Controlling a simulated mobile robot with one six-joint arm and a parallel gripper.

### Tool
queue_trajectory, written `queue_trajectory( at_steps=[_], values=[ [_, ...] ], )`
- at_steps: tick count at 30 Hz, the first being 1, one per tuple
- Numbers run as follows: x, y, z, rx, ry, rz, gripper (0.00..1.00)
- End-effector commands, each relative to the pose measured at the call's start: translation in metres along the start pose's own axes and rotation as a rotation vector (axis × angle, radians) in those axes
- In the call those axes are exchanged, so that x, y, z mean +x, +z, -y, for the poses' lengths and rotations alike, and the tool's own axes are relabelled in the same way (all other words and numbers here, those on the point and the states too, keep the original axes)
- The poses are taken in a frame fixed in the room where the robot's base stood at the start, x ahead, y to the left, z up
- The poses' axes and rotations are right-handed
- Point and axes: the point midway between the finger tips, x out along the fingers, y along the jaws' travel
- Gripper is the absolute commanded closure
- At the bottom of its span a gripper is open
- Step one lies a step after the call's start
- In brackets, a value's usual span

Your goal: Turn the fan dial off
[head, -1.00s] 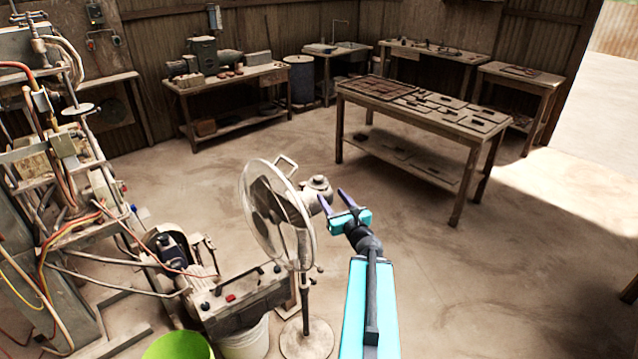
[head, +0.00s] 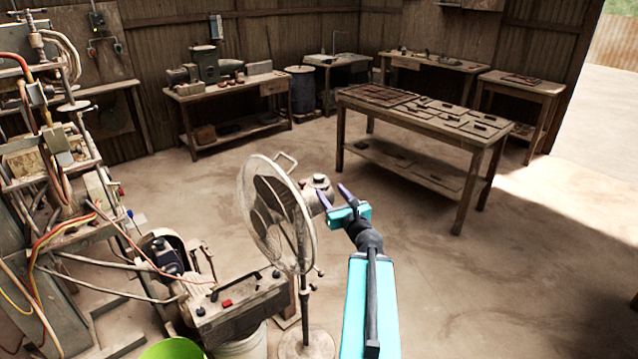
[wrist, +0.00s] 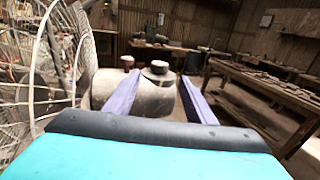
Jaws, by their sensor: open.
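The pedestal fan (head: 272,212) stands on the floor at the centre of the head view, its round wire cage facing left. Its motor housing (head: 316,199) is behind the cage, with a small knob (head: 320,180) on top. I cannot tell which one is the dial. My gripper (head: 333,198) is open, with purple fingers pointing at the housing. In the wrist view the larger knob appears between the fingers; contact cannot be told.
The fan cage (wrist: 45,75) is close on the left of my gripper. A wooden table (head: 425,115) with tiles stands behind to the right. A machine with cables (head: 60,190) is at the left, and a green bucket (head: 175,349) is at the front. Open floor lies to the right.

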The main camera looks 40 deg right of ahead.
Motion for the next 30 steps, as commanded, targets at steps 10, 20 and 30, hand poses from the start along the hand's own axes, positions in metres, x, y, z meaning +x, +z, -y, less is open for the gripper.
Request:
queue_trajectory(
  at_steps=[10,20,30],
  values=[
    [0.018,-0.003,0.001,0.000,-0.001,0.001,0.50],
    [0.042,0.001,0.002,0.000,-0.001,0.000,0.50],
    [0.073,0.001,0.002,0.000,-0.001,0.000,0.50]
  ],
)
